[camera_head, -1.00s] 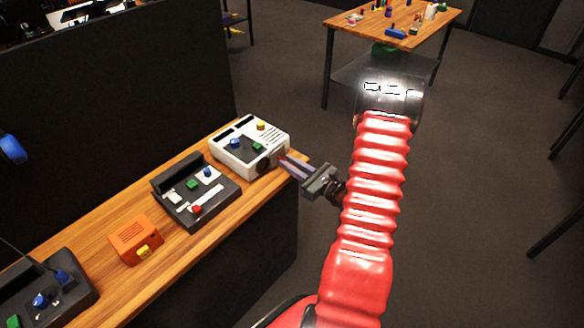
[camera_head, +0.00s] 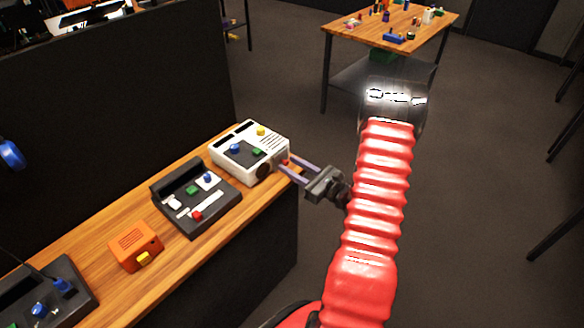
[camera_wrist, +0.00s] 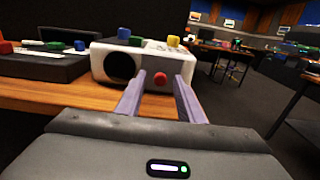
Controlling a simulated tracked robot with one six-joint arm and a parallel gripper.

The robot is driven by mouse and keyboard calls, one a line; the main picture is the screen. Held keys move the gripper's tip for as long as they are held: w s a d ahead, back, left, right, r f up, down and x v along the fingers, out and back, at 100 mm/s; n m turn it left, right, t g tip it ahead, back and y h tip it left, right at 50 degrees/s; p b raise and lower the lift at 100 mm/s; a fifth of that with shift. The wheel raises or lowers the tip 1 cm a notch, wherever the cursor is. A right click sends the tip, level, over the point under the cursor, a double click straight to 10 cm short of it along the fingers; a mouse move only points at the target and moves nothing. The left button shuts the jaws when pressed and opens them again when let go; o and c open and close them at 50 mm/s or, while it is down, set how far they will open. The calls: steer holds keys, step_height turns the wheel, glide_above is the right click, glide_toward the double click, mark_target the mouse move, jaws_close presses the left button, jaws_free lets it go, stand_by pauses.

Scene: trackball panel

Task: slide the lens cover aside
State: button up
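A white box-shaped device (camera_head: 240,162) stands at the far end of the long wooden bench, and it also shows in the wrist view (camera_wrist: 100,64). Its front has a round black opening or disc (camera_wrist: 120,67) with a small red knob (camera_wrist: 160,79) to its right. I cannot tell which part is the lens cover. My gripper (camera_head: 290,165) is open in front of the device's right side. In the wrist view its two fingers (camera_wrist: 160,82) stand on either side of the red knob, apart from each other; whether they touch it is unclear.
Blue, green and yellow knobs sit on the device's top. A black control panel (camera_head: 215,215) and an orange box (camera_head: 136,246) stand along the bench (camera_head: 185,262) to the left. A dark partition (camera_head: 110,95) rises behind. Floor right of the bench is open.

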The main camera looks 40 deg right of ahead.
steer(key=s+d, duration=0.2)
steer(key=s, duration=1.1)
steer(key=shift+s+d, duration=0.25)
steer(key=shift+s, duration=0.05)
stand_by(0.3)
